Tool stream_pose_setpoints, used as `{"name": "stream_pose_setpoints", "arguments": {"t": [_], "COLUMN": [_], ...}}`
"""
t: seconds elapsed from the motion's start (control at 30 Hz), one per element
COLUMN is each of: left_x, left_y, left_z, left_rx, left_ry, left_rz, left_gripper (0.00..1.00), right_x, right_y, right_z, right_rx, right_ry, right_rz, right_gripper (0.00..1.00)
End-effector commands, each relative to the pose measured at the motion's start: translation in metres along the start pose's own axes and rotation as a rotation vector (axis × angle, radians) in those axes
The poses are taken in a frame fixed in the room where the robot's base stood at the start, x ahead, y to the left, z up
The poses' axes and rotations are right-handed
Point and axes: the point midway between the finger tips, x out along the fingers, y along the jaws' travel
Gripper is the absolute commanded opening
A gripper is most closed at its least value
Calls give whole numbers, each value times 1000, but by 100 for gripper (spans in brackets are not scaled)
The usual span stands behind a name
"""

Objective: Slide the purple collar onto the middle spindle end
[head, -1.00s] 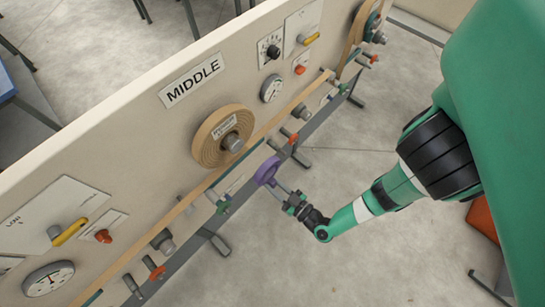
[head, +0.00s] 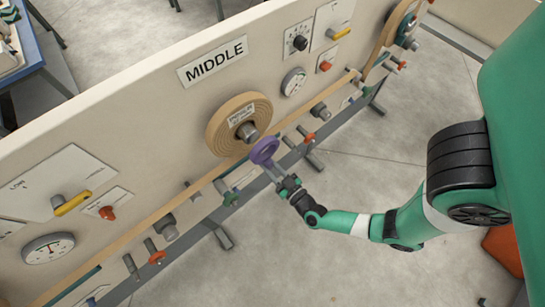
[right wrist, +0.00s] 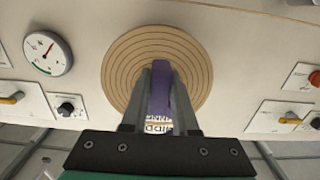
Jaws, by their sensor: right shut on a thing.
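The purple collar (head: 264,151) is a ring held in my right gripper (head: 277,171), which is shut on its lower rim. In the head view the collar is just below and right of the middle spindle end (head: 248,132), a grey stub at the centre of the tan wound roll (head: 222,122) under the MIDDLE sign (head: 214,62). The collar looks apart from the spindle. In the right wrist view the collar (right wrist: 159,92) appears edge-on between the fingers, in front of the roll (right wrist: 118,60); the spindle end is hidden there. My left gripper is not in view.
The upright panel (head: 120,130) carries dials, yellow levers and red knobs. Grey rollers and orange-handled pegs (head: 309,137) stick out along the tan strip below the roll. Another roll (head: 392,35) is at the far right end. The floor in front is clear.

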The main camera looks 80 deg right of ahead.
Motion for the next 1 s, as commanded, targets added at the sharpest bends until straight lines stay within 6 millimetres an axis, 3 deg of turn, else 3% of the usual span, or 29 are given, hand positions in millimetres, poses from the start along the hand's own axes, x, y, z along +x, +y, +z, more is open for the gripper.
{"name": "stream_pose_setpoints", "arguments": {"t": [0.37, 1.0], "left_x": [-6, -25], "left_y": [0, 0], "left_z": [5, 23], "left_rx": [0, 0], "left_ry": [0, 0], "left_rz": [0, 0], "left_gripper": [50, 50], "right_x": [13, 72], "right_y": [0, 0], "right_z": [0, 0], "right_rx": [1, 1], "right_ry": [4, 5], "right_rz": [3, 2], "right_gripper": [0, 0]}}
